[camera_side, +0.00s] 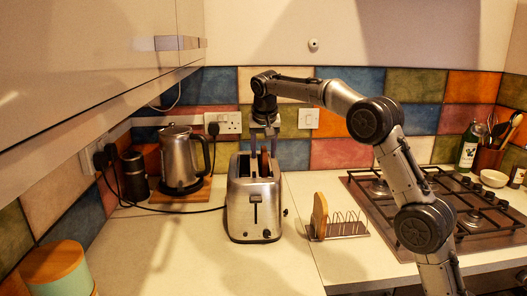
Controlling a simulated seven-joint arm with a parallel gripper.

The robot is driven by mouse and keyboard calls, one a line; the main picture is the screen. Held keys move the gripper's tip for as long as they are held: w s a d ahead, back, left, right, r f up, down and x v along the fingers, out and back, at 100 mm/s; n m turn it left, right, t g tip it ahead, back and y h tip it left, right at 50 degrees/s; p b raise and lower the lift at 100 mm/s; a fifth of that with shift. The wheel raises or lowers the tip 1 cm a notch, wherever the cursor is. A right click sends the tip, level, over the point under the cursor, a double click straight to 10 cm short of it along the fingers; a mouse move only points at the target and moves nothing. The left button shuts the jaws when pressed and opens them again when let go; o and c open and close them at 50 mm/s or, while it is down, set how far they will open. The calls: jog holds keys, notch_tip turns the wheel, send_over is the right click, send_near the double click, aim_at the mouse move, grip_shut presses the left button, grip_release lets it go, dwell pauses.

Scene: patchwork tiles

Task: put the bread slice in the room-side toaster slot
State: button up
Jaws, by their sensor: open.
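The silver toaster (254,210) stands on the counter with its lever side facing the camera. A dark brown bread slice (264,163) stands upright at the right-hand slot as pictured, its upper part showing above the toaster top. Its lower edge is hidden, so I cannot tell how deep it sits. My gripper (263,148) points down over the toaster, open, with its fingers apart on either side of the slice's top. Another, lighter bread slice (320,214) stands upright in the wire toast rack (345,228) to the right of the toaster.
A kettle (181,160) on a wooden board and a dark grinder-like jar (135,175) stand at the back left. A black cord runs across the counter towards the toaster. The hob (440,215) is at the right. The front left counter is clear, except for a lidded canister (58,270).

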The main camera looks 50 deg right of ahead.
jog(key=v, duration=1.4)
jog(key=shift+f, duration=0.1)
